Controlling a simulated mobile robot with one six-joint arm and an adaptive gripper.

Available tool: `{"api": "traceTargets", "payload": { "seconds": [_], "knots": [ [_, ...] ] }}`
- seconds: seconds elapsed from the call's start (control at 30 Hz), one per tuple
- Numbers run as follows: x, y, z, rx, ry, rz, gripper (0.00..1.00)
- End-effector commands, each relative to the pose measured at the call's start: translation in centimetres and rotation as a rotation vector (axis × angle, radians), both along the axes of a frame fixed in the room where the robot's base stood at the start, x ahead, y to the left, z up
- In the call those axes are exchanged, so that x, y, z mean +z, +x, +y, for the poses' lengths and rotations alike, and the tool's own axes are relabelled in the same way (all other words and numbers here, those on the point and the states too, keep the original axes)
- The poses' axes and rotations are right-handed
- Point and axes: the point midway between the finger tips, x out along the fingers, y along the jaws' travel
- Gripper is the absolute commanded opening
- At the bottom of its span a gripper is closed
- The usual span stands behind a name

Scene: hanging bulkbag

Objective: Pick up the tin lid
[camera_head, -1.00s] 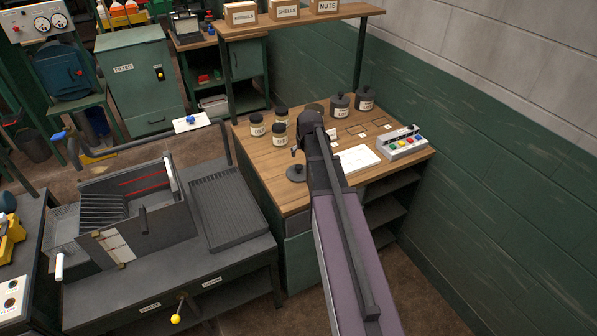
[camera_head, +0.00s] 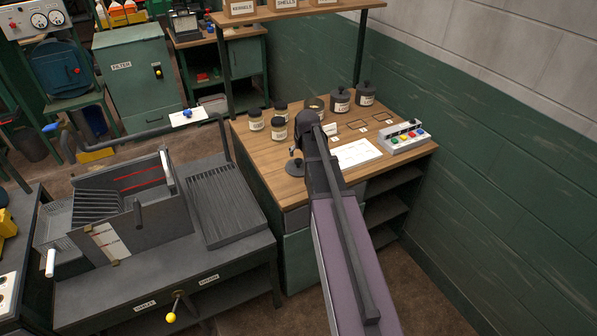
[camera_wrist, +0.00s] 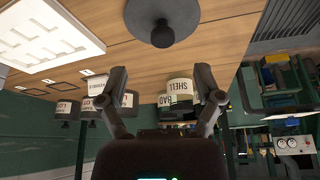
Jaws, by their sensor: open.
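The tin lid (camera_head: 294,168) is a dark grey disc with a round knob, lying flat on the wooden bench top, left of my arm. In the wrist view the lid (camera_wrist: 162,22) is at the top edge, partly cut off, beyond my fingertips. My gripper (camera_wrist: 162,84) is open and empty, its two fingers spread, apart from the lid. In the head view the gripper is mostly hidden by my own arm. A tin without a lid (camera_head: 316,104) stands at the back of the bench.
Several dark-capped labelled jars (camera_head: 256,121) stand left of the open tin. Two lidded tins (camera_head: 341,101) stand to its right. A shelf (camera_head: 300,14) overhangs the back.

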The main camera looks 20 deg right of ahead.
Motion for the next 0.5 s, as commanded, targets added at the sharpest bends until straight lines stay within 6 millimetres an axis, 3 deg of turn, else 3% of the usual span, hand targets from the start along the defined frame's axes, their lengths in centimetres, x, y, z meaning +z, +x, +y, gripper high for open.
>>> {"api": "traceTargets", "payload": {
  "seconds": [0.2, 0.5],
  "knots": [
    [-2.1, 0.8, -0.1, 0.0, 0.0, 0.0, 0.84],
    [-3.3, 1.4, -0.2, 0.001, 0.0, 0.0, 0.84]
  ]
}}
